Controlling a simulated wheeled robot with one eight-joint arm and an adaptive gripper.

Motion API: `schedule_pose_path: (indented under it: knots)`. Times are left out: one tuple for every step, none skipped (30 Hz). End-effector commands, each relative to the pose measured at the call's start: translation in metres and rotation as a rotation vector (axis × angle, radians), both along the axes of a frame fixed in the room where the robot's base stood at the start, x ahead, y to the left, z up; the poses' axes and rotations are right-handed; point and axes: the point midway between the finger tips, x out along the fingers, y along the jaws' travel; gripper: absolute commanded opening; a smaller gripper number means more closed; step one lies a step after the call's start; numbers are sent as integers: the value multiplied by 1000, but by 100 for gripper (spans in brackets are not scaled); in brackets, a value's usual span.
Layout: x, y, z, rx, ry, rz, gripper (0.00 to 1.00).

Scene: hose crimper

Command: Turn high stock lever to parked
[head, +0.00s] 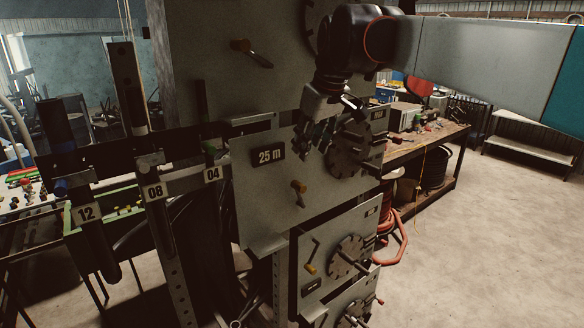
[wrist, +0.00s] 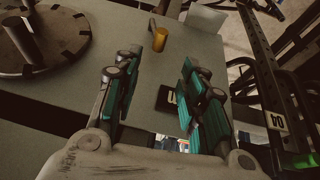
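One is on the top panel (head: 250,50), one on the middle panel below the "25 m" plate (head: 298,191), and one on the lower panel (head: 312,258). No label shows which is the high stock lever. My gripper (head: 318,137) is in front of the middle panel, above its lever and beside its notched dial (head: 350,155). In the wrist view my gripper (wrist: 160,65) is open and empty. The middle lever's knob (wrist: 160,39) lies beyond the fingertips, apart from them.
The "25 m" plate (head: 268,156) is left of my gripper; it also shows in the wrist view (wrist: 168,99). A dark rail with numbered tags (head: 155,191) extends left. A lower dial (head: 350,254) and a workbench (head: 430,135) are right. Open floor (head: 480,240) lies at right.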

Motion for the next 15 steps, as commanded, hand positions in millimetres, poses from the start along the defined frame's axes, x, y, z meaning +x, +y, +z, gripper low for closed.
schedule_pose_path:
  knots:
    - [2,1,0,-1,1,2,38]
    - [2,1,-2,-1,1,2,38]
    - [4,2,-6,-1,1,2,38]
    - [5,2,-9,-1,1,2,38]
    - [6,3,-12,-1,1,2,38]
    - [9,3,-18,-1,1,2,38]
    - [10,4,-22,-1,1,2,38]
    - [12,5,-27,-1,1,2,38]
    - [15,6,-34,-1,1,2,38]
    - [17,7,-39,-1,1,2,38]
    - [19,8,-45,-1,1,2,38]
    - [22,9,-52,-1,1,2,38]
    - [24,10,-57,-1,1,2,38]
    - [26,11,-63,-1,1,2,38]
    - [29,12,-70,-1,1,1,38]
